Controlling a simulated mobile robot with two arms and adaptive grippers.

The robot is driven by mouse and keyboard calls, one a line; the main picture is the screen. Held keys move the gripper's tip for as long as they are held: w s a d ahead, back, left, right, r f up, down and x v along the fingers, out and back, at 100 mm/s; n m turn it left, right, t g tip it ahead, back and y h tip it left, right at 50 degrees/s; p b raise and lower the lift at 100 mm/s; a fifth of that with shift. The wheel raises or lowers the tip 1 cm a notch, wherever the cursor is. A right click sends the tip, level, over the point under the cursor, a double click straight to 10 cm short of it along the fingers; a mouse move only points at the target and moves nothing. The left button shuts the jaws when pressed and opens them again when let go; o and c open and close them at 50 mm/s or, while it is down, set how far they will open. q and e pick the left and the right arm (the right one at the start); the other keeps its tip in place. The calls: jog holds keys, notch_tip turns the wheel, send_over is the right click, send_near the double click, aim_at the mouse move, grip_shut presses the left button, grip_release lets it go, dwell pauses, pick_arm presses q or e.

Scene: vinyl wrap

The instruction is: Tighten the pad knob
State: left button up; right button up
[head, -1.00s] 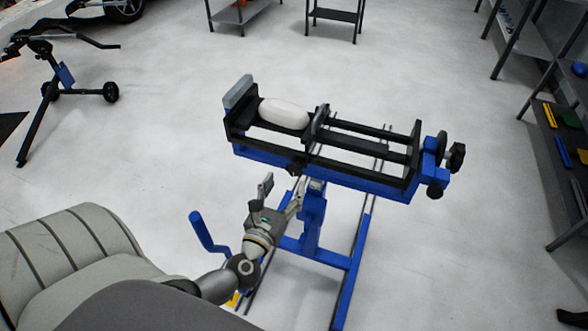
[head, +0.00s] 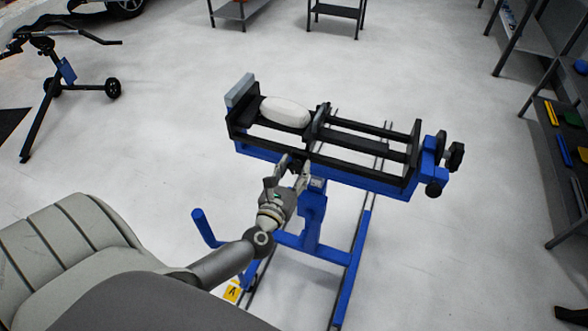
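A blue and black clamp stand (head: 335,173) stands in the middle of the head view, with a white rounded pad (head: 285,111) lying between its black rails at the left end. A small black knob (head: 296,166) sits on the front side of the stand, below the pad; I take it as the pad knob. My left gripper (head: 295,168) is at this knob, its two fingers spread to either side of it. The fingers look apart; whether they touch the knob is hard to see. My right gripper is out of view.
Two more black knobs, an end knob (head: 455,156) and a lower knob (head: 433,189), are on the stand's right end. Shelves (head: 555,130) line the right side. A grey padded seat (head: 70,245) fills the lower left.

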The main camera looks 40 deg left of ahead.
pick_arm(q)
jog(key=c, duration=0.4)
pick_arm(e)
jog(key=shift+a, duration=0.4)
